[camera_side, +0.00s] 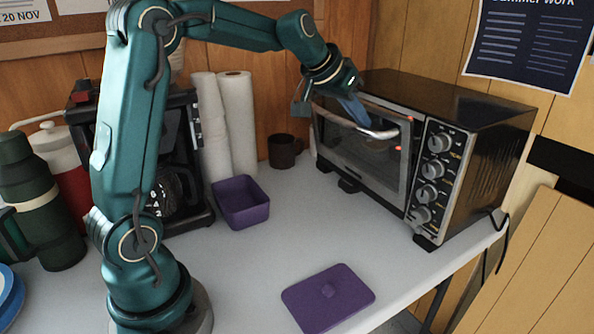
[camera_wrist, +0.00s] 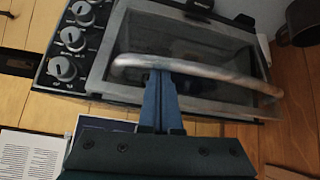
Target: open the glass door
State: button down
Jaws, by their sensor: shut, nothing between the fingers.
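The toaster oven (camera_side: 480,100) stands at the right of the counter. Its glass door (camera_side: 360,155) looks shut in its frame. A curved metal handle (camera_side: 375,132) runs across the door's top; it also shows in the wrist view (camera_wrist: 215,73). The glass (camera_wrist: 185,40) shows behind the handle.
Control knobs (camera_side: 430,170) line the oven's right side. A dark mug (camera_side: 284,150), paper rolls (camera_side: 238,120) and an open purple box (camera_side: 241,200) stand left of the oven. A purple lid (camera_side: 328,297) lies in front. The counter before the door is clear.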

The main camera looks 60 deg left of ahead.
jog(key=s+f, duration=0.5)
jog(key=s, duration=0.3)
jog(key=shift+s+f, duration=0.2)
jog(key=shift+f, duration=0.05)
dwell(0.4)
